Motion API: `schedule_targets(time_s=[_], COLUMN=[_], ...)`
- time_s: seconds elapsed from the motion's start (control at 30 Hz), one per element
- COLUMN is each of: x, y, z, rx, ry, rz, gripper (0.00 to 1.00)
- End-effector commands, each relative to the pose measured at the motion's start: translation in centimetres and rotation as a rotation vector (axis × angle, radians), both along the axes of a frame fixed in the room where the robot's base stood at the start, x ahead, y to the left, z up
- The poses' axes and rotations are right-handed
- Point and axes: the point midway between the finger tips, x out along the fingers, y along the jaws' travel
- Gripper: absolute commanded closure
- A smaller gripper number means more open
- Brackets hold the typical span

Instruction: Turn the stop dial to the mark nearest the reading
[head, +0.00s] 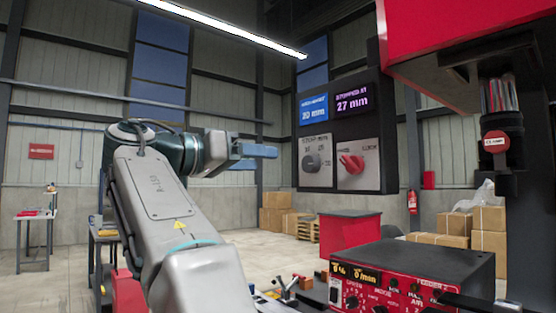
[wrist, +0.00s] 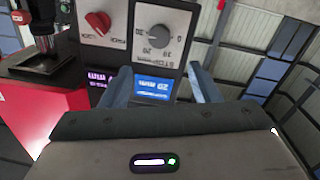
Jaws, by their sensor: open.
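The stop dial is a round dark grey knob (head: 318,160) on a pale plate of the dark panel. It shows upside down in the wrist view (wrist: 163,38), with small numbers beside it; its pointer is too small to read surely. Above it in the head view, a blue display (head: 314,108) reads 20 mm and a purple display (head: 352,102) reads 27 mm. My gripper (head: 262,150) is open and empty, left of the panel in the head view. In the wrist view its fingers (wrist: 160,86) stand apart, and the dial shows beyond them.
A red knob (head: 351,164) sits right of the dial on its own plate. A red machine (head: 455,45) with a dark column stands at the right. A red control box (head: 410,280) is at the lower right. Cardboard boxes (head: 275,215) stand behind on the floor.

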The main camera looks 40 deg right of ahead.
Motion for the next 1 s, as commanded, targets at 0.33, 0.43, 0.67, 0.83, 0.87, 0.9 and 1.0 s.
schedule_targets(time_s=[0.33, 0.43, 0.67, 0.83, 0.87, 0.9, 1.0], x=[0.0, 0.0, 0.0, 0.2, 0.3, 0.7, 1.9], y=[2.4, 2.4, 2.4, 2.3, 2.2, 2.1, 1.6], z=[0.0, 0.0, 0.0, 0.0, 0.0, -0.2, -1.2], rx=[0.0, 0.0, 0.0, 0.006, 0.012, 0.022, 0.071], ry=[0.0, 0.0, 0.0, 0.016, 0.03, 0.059, 0.173], rz=[-0.001, -0.001, -0.001, 0.011, 0.021, 0.041, 0.117], gripper=[0.44, 0.44, 0.44, 0.44, 0.44, 0.44, 0.44])
